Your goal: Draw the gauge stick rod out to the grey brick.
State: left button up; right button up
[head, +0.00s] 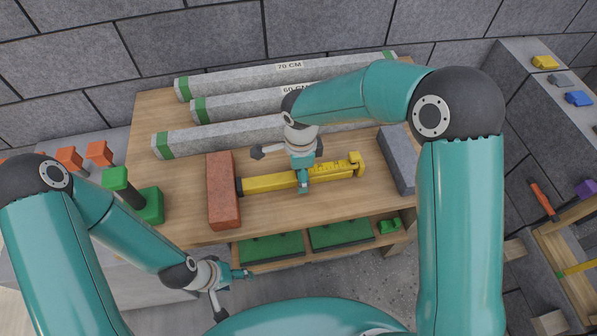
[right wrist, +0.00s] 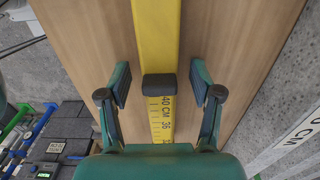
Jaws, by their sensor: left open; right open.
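The yellow gauge stick (head: 270,183) lies on the wooden bench, its left end at the red brick (head: 222,190). Its marked rod (head: 335,170) extends right to a raised yellow end, a small gap short of the grey brick (head: 397,160). My right gripper (head: 303,182) is over the middle of the stick. In the right wrist view its open fingers stand either side of the stick (right wrist: 157,35), apart from it, near a dark block (right wrist: 160,87) beside the scale marks. My left gripper (head: 237,289) is open and empty in front of the bench edge.
Grey bars with green ends, two labelled 70 CM (head: 290,67) and 60 CM, lie behind the stick. A green holder (head: 148,207) stands at left. Green trays (head: 270,247) sit below the bench top (head: 290,215). Bare wood lies in front of the stick.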

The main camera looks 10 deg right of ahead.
grip_shut()
grip_release()
